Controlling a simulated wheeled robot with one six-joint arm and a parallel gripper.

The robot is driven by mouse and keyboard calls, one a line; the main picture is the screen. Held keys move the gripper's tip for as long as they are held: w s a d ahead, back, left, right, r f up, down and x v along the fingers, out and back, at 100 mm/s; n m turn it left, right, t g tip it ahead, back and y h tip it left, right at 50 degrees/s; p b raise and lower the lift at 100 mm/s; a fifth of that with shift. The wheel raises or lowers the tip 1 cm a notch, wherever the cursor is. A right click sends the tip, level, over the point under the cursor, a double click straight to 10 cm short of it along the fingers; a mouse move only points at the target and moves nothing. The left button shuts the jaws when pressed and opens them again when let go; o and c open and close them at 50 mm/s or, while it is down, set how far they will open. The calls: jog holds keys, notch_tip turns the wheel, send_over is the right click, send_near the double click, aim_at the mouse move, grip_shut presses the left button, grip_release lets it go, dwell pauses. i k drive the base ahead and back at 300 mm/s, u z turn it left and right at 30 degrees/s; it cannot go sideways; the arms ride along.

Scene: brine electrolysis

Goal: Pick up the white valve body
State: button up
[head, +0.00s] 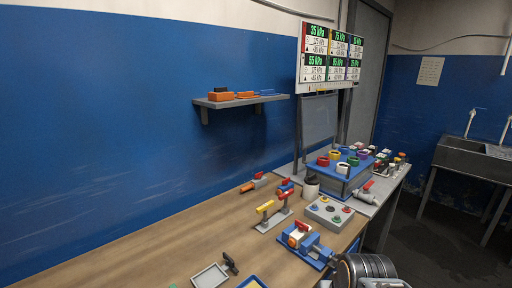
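I cannot single out the white valve body for certain. A small white piece (343,168) stands among coloured ring-shaped pieces on a raised blue rack (325,176). A white and orange piece (295,238) with a red top sits in a blue vise-like fixture (318,252) near the front of the bench. A pale grey valve with a red handle (367,192) lies to the right of the rack. My gripper's fingers do not show; only a ribbed metal part, probably of my arm, shows at the bottom edge.
The wooden bench (190,240) is clear at left. A grey button box (329,211), a yellow-handled valve (265,208) and a grey tray (210,276) stand on it. A wall shelf (240,100) holds orange and blue pieces. A sink (470,153) is far right.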

aim_at(297, 238)
jog(key=z, duration=0.95)
jog(key=i, duration=0.4)
jog(key=u, duration=3)
